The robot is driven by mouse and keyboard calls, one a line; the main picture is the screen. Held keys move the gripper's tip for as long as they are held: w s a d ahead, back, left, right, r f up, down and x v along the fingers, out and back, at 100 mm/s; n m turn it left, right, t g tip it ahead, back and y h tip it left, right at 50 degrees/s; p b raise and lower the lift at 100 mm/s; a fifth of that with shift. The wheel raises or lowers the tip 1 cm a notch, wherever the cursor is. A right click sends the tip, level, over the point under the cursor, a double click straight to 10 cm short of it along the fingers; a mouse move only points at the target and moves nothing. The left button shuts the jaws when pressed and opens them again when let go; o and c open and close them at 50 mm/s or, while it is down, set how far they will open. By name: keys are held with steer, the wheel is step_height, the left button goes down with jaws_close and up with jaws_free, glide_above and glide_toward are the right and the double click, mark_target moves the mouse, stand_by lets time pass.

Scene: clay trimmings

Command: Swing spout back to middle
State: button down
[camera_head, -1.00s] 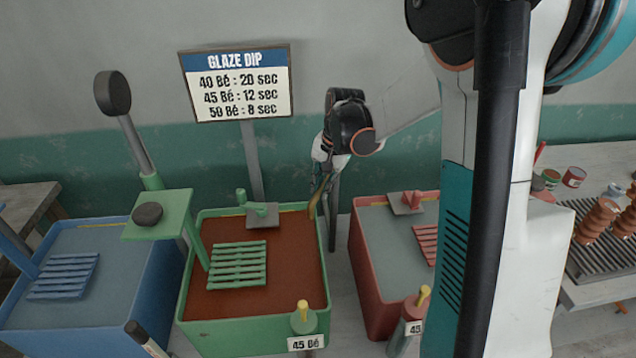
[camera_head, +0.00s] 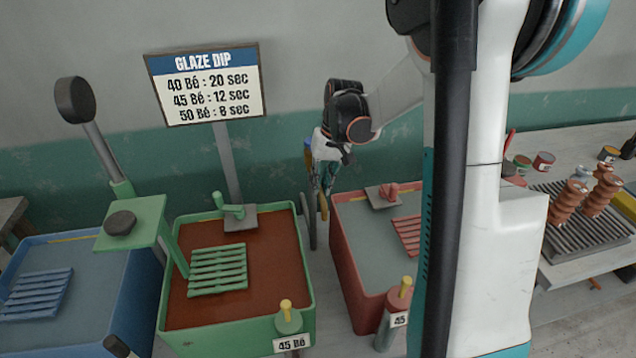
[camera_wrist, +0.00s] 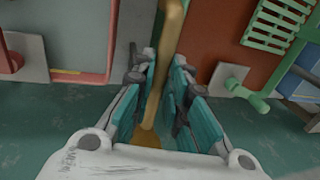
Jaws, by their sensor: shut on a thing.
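The spout is a thin brass-coloured tube (camera_head: 323,207). Its visible end hangs over the gap between the green tub and the red tub, just right of a dark upright post (camera_head: 309,222). My gripper (camera_head: 323,182) is shut on the spout, near the wall behind the tubs. In the wrist view the spout (camera_wrist: 170,40) runs lengthwise between the teal fingers (camera_wrist: 158,95). The green tub (camera_head: 307,290) holds red-brown glaze. The red tub (camera_head: 345,262) holds grey glaze. My gripper hides part of the spout in the head view.
A blue tub (camera_head: 128,290) stands at left. Green and red levers (camera_head: 230,209) (camera_head: 391,189) sit on the tubs' back edges. A glaze sign (camera_head: 207,84) stands behind. A bench (camera_head: 560,262) with clay pieces is at right.

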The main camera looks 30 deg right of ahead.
stand_by(0.3)
steer(key=c, duration=1.6)
jaws_free()
steer(key=shift+o, duration=0.2)
steer(key=shift+r, duration=0.15)
step_height(320, 180, up, 12)
steer(key=d, duration=0.2)
steer(key=shift+s+d+f, duration=0.15)
steer(key=shift+s+f, duration=0.1)
steer(key=shift+s, duration=0.1)
